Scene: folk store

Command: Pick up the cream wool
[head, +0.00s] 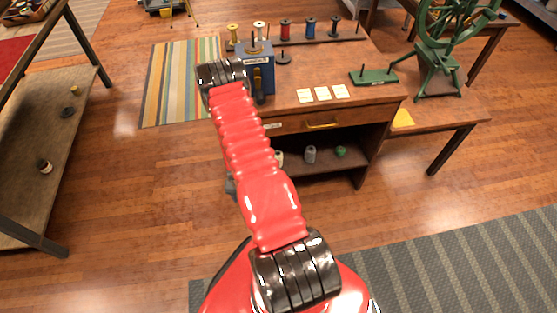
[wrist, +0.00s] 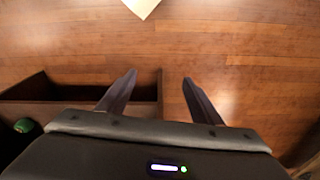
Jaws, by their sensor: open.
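A small cream item (head: 279,157), possibly the cream wool, sits on the open lower shelf of the wooden counter, partly hidden behind my red arm in the head view. A pale spool (head: 259,30) also stands on the rack on top. I cannot tell for sure which is the wool. My gripper (wrist: 160,75) is open and empty in the wrist view, its two fingers apart over the wood floor. In the head view my arm hides most of it. No cream wool is identifiable in the wrist view.
A grey item (head: 310,154) and a green item (head: 340,151) share the lower shelf; a green one (wrist: 23,126) shows at the wrist view's left. The counter's drawer (head: 295,128) is above the shelf. A side table (head: 35,140) stands left. The floor in front is clear.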

